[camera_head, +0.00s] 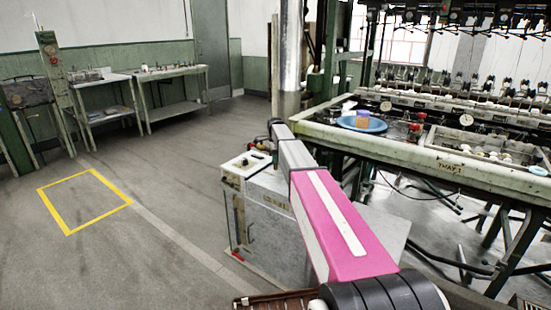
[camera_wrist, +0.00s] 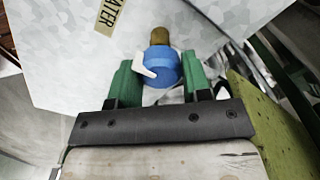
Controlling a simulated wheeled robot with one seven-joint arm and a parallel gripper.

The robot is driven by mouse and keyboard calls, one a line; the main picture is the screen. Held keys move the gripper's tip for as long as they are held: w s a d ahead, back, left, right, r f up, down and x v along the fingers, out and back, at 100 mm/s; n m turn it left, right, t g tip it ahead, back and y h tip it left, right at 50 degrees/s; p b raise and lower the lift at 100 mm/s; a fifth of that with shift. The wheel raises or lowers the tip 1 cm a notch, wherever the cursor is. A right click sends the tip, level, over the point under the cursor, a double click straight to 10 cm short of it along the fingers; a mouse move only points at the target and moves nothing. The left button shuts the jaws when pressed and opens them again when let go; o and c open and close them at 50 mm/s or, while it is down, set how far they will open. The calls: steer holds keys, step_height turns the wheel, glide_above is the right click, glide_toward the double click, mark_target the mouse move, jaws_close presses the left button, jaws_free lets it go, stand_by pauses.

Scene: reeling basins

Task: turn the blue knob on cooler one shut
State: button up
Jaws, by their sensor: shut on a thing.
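The blue knob (camera_wrist: 163,68) sits below a brass fitting (camera_wrist: 159,37) on a pale grey metal panel (camera_wrist: 205,20) in the wrist view. A white pointer (camera_wrist: 145,64) sticks out at its left side. My gripper (camera_wrist: 160,74) has its two green fingers on either side of the knob and is shut on it. In the head view a grey metal cabinet with a white top (camera_head: 262,210) stands beyond my pink arm; I take it for the cooler. The knob and my gripper are hidden there.
A label ending in "ATER" (camera_wrist: 111,14) is on the panel. A long reeling bench (camera_head: 400,150) with a blue dish (camera_head: 375,127) stands right of the cabinet. Open floor with a yellow-outlined square (camera_head: 84,201) lies left. Side tables (camera_head: 172,73) stand at the back wall.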

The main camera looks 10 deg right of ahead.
steer(key=o, duration=0.9)
steer(key=shift+o, duration=0.2)
steer(key=shift+r, duration=0.1)
step_height(320, 180, up, 11)
steer(key=shift+f, duration=0.2)
